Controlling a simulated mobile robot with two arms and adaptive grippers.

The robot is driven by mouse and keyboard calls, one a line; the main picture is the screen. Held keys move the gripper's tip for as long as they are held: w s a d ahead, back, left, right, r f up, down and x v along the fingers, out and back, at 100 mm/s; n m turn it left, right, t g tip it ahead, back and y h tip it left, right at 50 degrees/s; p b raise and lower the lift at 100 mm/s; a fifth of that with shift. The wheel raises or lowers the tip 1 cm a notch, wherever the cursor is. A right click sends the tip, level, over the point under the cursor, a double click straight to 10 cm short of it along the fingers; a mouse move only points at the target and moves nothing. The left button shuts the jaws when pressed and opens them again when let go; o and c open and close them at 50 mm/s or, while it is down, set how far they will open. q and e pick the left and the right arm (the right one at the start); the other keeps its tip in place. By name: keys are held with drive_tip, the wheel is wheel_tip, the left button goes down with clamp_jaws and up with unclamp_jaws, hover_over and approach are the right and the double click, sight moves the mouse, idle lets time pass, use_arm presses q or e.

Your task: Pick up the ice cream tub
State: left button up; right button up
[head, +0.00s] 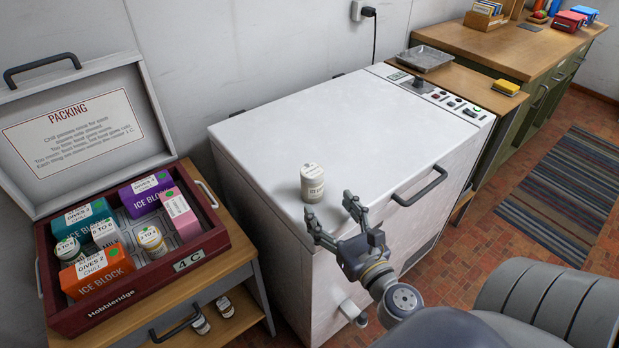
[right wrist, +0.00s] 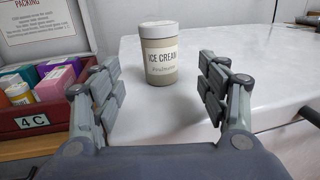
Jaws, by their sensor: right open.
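The ice cream tub (head: 312,184) is a small cream-coloured cylinder with a white lid. It stands upright near the front edge of the white chest freezer's top (head: 345,130). In the right wrist view the tub (right wrist: 159,54) shows its "ICE CREAM" label and stands between and beyond my fingers. My right gripper (head: 333,218) is open and empty, just in front of the tub; its spread fingers (right wrist: 158,86) also show in the right wrist view, apart from the tub. My left gripper is not in view.
An open dark red packing box (head: 215,240) on a wooden stand at the left holds ice blocks, cartons and small tubs; its lid (head: 75,130) stands open. The freezer handle (head: 420,187) juts from the front. A metal tray (head: 425,59) lies at the back. Most of the freezer top is clear.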

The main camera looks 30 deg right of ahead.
sight(318, 189)
drive_tip(key=w, duration=0.2)
drive_tip(key=w+p, duration=0.1)
drive_tip(key=shift+w+d+r, duration=0.1)
drive_tip(key=shift+d+r, duration=0.1)
drive_tip(key=shift+d, duration=0.05)
drive_tip(key=shift+w+f, duration=0.1)
drive_tip(key=shift+w, duration=0.15)
drive_tip(key=shift+w+r+p, duration=0.25)
drive_tip(key=shift+w+p, duration=0.15)
drive_tip(key=shift+w, duration=0.05)
drive_tip(key=w, duration=0.1)
drive_tip(key=w+p, duration=0.1)
drive_tip(key=w, duration=0.1)
drive_tip(key=shift+w+d+r, duration=0.15)
drive_tip(key=shift+d+r, duration=0.05)
drive_tip(key=shift+d, duration=0.1)
drive_tip(key=shift+w+f, duration=0.15)
drive_tip(key=shift+w, duration=0.4)
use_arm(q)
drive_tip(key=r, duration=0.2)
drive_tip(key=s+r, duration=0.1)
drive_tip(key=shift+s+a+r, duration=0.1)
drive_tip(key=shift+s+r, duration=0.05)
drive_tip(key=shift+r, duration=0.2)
use_arm(e)
drive_tip(key=shift+c, duration=0.3)
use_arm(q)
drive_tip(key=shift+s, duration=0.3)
use_arm(e)
drive_tip(key=c, duration=1.2)
